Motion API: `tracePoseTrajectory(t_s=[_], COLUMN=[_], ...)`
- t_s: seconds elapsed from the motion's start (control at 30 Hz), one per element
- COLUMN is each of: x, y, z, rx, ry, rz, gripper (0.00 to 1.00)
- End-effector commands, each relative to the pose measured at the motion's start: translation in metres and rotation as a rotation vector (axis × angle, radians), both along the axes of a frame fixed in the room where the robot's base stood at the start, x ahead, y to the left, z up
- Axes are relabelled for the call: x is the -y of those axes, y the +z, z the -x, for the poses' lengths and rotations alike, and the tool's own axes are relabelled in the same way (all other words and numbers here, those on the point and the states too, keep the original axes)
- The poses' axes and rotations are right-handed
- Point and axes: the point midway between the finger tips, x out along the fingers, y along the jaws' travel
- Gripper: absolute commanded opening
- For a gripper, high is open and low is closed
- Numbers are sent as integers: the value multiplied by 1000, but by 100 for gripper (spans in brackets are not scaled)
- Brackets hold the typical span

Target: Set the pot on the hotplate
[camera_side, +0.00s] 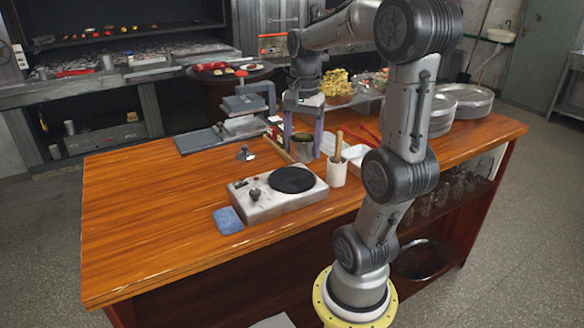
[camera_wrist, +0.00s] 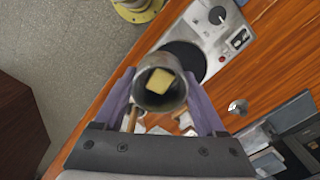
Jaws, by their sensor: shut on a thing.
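My gripper (camera_side: 304,136) is shut on a small grey metal pot (camera_side: 301,152) behind the hotplate in the side view. The pot seems to hang upright between the fingers; I cannot tell if it touches the table. In the wrist view the pot (camera_wrist: 148,98) is between the two purple fingers, with a yellow block (camera_wrist: 159,80) inside it. The hotplate (camera_side: 263,203) is a white box with a black round plate (camera_side: 292,179), bare on top. It also shows in the wrist view (camera_wrist: 215,30), its plate partly hidden by the pot.
A white crock (camera_side: 337,172) with wooden utensils stands close right of the hotplate. A blue sponge (camera_side: 228,220) lies at its front left. A small metal object (camera_side: 245,153) and a grey press (camera_side: 240,118) are behind. The table's left side is clear.

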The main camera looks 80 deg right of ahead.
Motion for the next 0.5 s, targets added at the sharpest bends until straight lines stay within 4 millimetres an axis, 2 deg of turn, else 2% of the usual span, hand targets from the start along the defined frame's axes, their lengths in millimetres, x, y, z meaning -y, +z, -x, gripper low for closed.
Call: tracePoseTrajectory(t_s=[0.03,0.23,0.5], x=[9,30,41], y=[-6,-39,-57], z=[-8,-25,-34], rx=[-2,-1,1], ry=[0,1,1], rz=[-1,-1,1], gripper=[0,0,0])
